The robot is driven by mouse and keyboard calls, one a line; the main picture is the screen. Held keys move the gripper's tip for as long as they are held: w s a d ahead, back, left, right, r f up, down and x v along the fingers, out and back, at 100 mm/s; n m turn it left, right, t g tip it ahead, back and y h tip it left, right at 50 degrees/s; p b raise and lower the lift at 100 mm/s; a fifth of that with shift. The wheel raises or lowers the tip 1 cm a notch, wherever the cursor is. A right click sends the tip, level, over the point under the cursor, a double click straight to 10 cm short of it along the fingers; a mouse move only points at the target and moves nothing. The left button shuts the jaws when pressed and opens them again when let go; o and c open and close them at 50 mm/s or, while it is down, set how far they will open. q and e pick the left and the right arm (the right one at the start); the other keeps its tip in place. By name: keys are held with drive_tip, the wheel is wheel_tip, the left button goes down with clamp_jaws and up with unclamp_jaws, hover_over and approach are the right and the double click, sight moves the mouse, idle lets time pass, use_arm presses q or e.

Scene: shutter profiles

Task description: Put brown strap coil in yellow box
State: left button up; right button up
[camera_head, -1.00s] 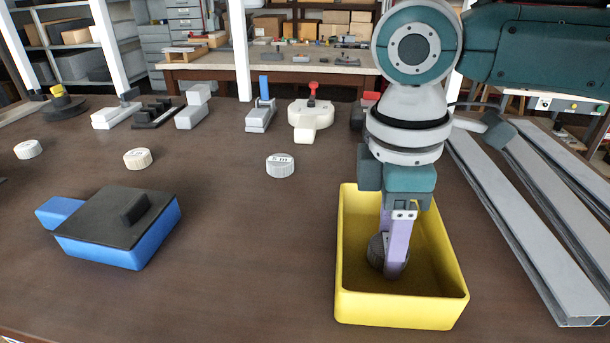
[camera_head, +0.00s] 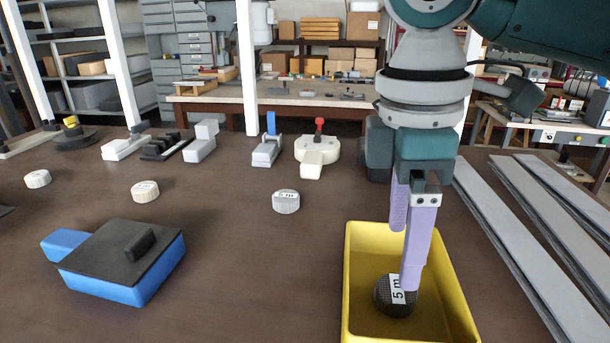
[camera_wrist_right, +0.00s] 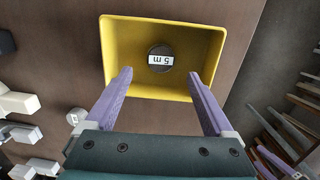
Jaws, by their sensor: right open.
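The brown strap coil (camera_head: 392,297) is a dark round coil with a white "5 m" label. It sits inside the yellow box (camera_head: 461,304), and in the right wrist view the coil (camera_wrist_right: 160,60) lies on the floor of the box (camera_wrist_right: 120,57). My right gripper (camera_head: 408,282) points down over the box with its pale purple fingers. In the right wrist view the right gripper (camera_wrist_right: 160,82) is open, its fingers spread wide with nothing between them, the coil beyond them.
Pale coils (camera_head: 286,201) and (camera_head: 145,191) stand on the brown table, with another (camera_head: 38,179) at far left. A blue box with a black lid (camera_head: 122,262) sits front left. Long grey profiles (camera_head: 540,235) lie at right. Tools line the back.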

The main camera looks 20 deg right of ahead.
drive_tip(key=r, duration=0.5)
drive_tip(key=shift+a+r, duration=0.2)
